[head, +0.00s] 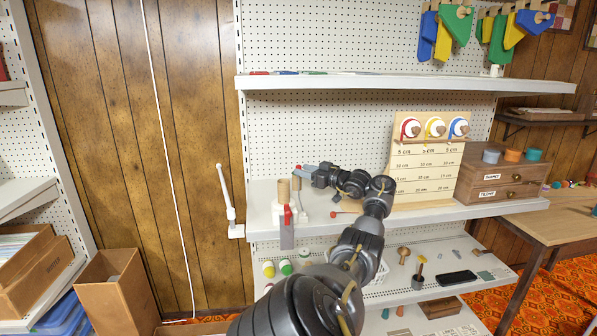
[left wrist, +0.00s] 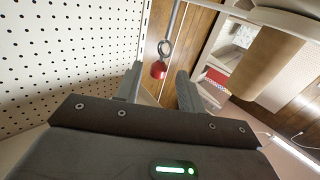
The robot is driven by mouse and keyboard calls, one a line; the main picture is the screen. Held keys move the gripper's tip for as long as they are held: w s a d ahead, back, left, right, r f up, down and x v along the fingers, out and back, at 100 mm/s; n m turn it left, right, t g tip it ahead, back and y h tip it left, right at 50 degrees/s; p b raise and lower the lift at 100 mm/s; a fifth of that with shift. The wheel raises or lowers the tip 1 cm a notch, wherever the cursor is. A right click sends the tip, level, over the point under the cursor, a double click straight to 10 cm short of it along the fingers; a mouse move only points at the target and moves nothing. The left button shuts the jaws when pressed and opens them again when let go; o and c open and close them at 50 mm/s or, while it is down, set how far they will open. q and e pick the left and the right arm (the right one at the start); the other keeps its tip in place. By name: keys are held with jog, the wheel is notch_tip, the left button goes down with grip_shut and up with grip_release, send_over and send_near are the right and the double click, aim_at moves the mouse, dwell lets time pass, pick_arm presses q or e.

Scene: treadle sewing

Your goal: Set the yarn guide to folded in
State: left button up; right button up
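The yarn winder (head: 304,215) is a white body with a tan cone (head: 283,190) and a red-and-grey clamp at the shelf's front edge. Its yarn guide appears to be the thin grey rod (left wrist: 174,20) with a ring and a red knob (left wrist: 158,70) in the left wrist view. In the head view the red knob (head: 298,167) shows at my left gripper's tips. My left gripper (head: 306,172) points left, above and just right of the cone; its fingers (left wrist: 158,88) are apart, with the knob seen in the gap. Contact cannot be told. My right gripper is out of view.
A red-tipped crank (head: 335,214) sticks out right of the winder, below my gripper. A wooden spool board (head: 425,165) and a drawer box (head: 490,180) stand to the right. A white post (head: 229,200) stands at the shelf's left end. The upper shelf (head: 400,84) hangs above.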

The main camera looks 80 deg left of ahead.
pick_arm(q)
jog(key=b+v, duration=0.1)
jog(key=v, duration=0.6)
jog(key=shift+w+d, duration=0.1)
jog(key=shift+w, duration=0.05)
dwell(0.4)
